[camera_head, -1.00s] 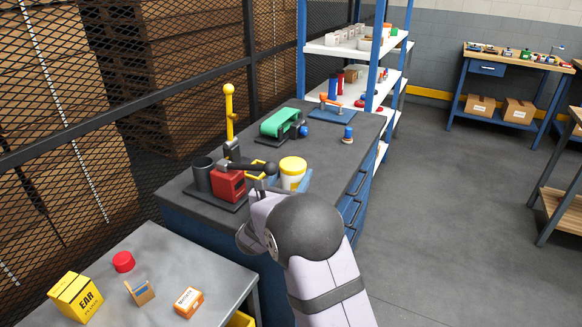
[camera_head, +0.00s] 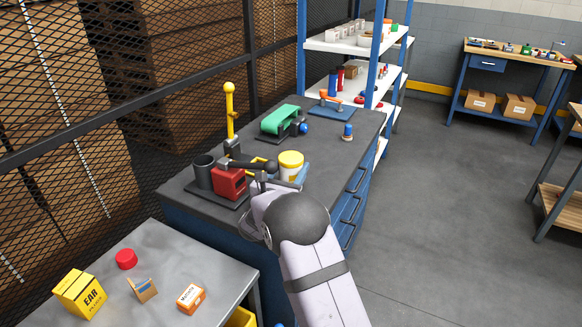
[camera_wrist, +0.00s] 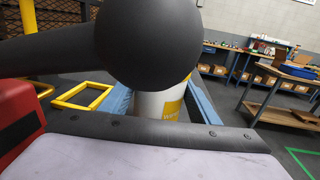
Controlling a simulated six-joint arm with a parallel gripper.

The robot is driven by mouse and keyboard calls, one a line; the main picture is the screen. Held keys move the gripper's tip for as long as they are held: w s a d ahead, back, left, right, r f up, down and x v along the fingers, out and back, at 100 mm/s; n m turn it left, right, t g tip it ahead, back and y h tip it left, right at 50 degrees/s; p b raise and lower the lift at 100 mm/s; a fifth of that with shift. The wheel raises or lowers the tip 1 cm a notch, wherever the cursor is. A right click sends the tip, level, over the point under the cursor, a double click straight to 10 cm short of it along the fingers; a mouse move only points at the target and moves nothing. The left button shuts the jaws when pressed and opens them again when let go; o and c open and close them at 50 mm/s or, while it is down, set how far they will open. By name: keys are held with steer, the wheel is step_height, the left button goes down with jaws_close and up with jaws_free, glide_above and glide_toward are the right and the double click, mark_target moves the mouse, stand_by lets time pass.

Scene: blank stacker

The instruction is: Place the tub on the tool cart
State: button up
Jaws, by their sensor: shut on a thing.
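The tub (camera_head: 291,168) is white with a yellow lid and band. It is upright over the dark top of the blue drawer cabinet (camera_head: 325,165), just right of the red press. My gripper (camera_head: 287,181) is shut on it, with a light-blue finger on each side. In the wrist view the tub (camera_wrist: 170,103) is largely hidden behind a black ball. I cannot tell if its base touches the top. The tool cart is not labelled; a grey table (camera_head: 185,262) at the lower left or the drawer cabinet may be it.
The red press (camera_head: 229,183) with its black ball handle (camera_head: 271,167) crowds the tub's left. A green machine (camera_head: 281,120), a small blue item (camera_head: 347,132) and a yellow frame (camera_wrist: 83,96) are nearby. Ear plug box (camera_head: 80,293) and small items occupy the grey table.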

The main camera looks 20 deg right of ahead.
steer(key=shift+f, duration=0.15)
steer(key=o, duration=1.2)
steer(key=shift+s+a+r, duration=0.1)
steer(key=shift+r, duration=0.15)
steer(key=b+v, duration=0.2)
steer(key=v, duration=1)
